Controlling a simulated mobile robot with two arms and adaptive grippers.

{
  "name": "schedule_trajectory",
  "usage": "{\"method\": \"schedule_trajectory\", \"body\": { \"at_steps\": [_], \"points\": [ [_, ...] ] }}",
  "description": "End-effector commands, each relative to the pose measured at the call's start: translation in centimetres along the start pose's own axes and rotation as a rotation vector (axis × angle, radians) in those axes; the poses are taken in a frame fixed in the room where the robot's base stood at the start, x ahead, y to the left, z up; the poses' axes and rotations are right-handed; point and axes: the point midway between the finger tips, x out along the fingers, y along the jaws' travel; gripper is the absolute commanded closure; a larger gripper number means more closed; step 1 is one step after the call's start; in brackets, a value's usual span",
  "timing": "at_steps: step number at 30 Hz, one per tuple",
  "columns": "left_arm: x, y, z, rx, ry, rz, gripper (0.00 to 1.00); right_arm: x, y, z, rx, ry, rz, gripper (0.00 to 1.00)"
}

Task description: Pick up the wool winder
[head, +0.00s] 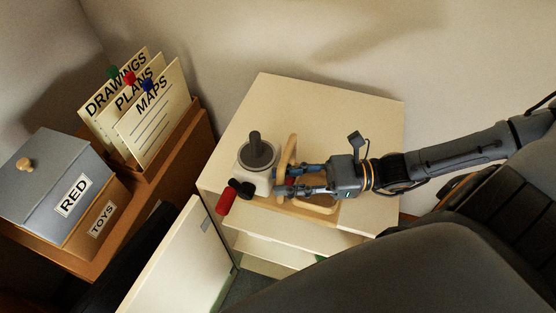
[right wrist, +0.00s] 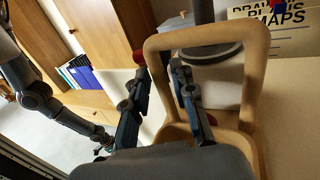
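The wool winder (head: 252,181) stands on top of a cream cabinet. It has a pale body, a dark upright spindle, a red crank grip and a wooden loop handle (head: 287,155). My right gripper (head: 288,182) is at the loop from the right. In the right wrist view the loop (right wrist: 210,34) stands upright in front of the right gripper (right wrist: 160,72). Its fingers are apart, one on each side of the loop's left post, with no clear grip visible. My left gripper (right wrist: 104,144) shows small and partly hidden at the left of the right wrist view.
The cream cabinet (head: 300,105) has an open door (head: 165,265). At left, a brown unit (head: 180,150) holds cards marked DRAWINGS, PLANS and MAPS (head: 160,115). A grey box marked RED (head: 50,170) is beside them. The cabinet top behind the winder is clear.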

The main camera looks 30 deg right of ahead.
Motion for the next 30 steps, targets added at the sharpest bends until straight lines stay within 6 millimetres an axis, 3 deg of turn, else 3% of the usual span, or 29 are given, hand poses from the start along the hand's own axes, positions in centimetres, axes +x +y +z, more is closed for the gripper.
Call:
{"method": "schedule_trajectory", "body": {
  "at_steps": [4,8,24,30],
  "points": [
    [0.0,0.0,-0.1,0.0,0.001,0.0,0.46,0.0,0.0,0.0,0.0,0.0,0.0,0.74],
    [0.0,0.1,-0.1,0.0,0.001,0.001,0.46,-0.1,0.0,0.0,0.0,0.0,0.0,1.0],
    [0.0,0.4,-0.2,0.001,0.003,0.005,0.46,0.0,0.0,0.4,-0.005,-0.008,0.002,1.0],
    [0.1,0.4,-0.2,0.001,0.003,0.005,0.46,0.0,0.0,1.5,-0.006,-0.008,0.004,1.0]
  ]
}}
